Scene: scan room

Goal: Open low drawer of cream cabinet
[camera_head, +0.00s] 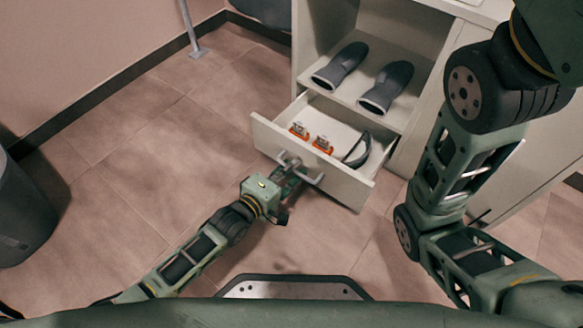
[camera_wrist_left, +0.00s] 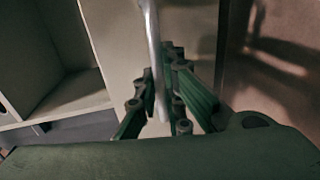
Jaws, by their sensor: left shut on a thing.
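The low drawer (camera_head: 350,188) of the cream cabinet (camera_head: 437,88) stands pulled out. Two orange-and-metal items and a dark curved item lie inside it. Its metal bar handle (camera_head: 313,178) is on the front panel and also shows in the left wrist view (camera_wrist_left: 154,60). My left gripper (camera_head: 288,168) is at the drawer front, shut on the handle; its green fingers (camera_wrist_left: 170,105) are around the bar in the left wrist view. My right arm comes down at the right of the head view; its gripper is not seen.
Two dark grey shoe-like items (camera_head: 341,66) lie on the open shelf above the drawer. A dark grey bin (camera_head: 22,215) stands at the left. The tiled floor left of the drawer is clear.

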